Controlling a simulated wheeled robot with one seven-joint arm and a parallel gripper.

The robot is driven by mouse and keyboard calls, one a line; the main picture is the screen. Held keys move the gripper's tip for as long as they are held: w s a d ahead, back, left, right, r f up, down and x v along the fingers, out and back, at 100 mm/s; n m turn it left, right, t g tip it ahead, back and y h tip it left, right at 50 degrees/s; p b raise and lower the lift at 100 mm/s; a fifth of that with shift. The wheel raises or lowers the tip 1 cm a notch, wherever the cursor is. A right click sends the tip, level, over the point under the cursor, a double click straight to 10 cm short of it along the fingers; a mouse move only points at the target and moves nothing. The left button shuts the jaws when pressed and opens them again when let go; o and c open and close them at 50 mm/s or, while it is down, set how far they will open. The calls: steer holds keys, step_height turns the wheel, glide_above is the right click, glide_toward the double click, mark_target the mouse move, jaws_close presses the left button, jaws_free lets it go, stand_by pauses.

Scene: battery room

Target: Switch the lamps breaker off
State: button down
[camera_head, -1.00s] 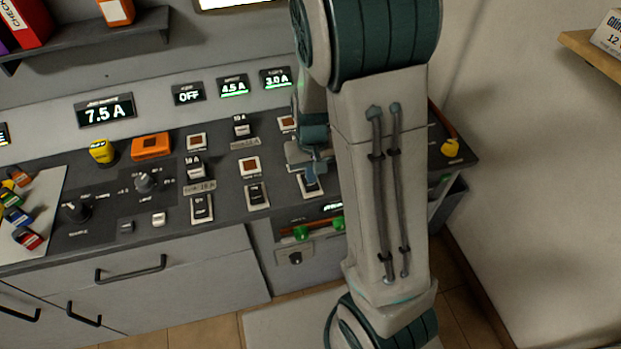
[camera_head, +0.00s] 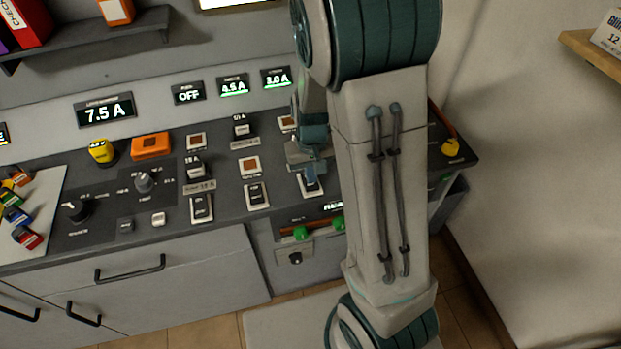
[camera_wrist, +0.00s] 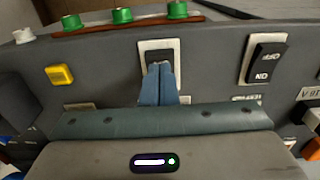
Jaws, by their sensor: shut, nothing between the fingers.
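My gripper (camera_wrist: 158,88) is shut and empty. In the wrist view its blue fingertips are over a dark rocker switch in a pale frame (camera_wrist: 145,52), covering much of it; I cannot tell whether they touch it. The same rocker shows in the head view (camera_head: 314,190), at the right of the front row, with my gripper (camera_head: 310,170) just above and behind it. Its position is hidden. Which breaker is for the lamps cannot be read.
Green knobs (camera_wrist: 122,15) line the console's front edge. A yellow button (camera_wrist: 59,75) is near my gripper. Displays at the back include OFF (camera_head: 188,94), 4.5 A (camera_head: 233,87) and a lit right one (camera_head: 276,78). My arm hides the console's right part.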

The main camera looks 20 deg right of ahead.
steer(key=shift+f+b, duration=0.7)
steer(key=shift+f, duration=0.2)
steer(key=shift+r, duration=0.1)
steer(key=shift+r+p, duration=2.65)
steer(key=shift+r, duration=0.8)
steer(key=shift+r, duration=0.1)
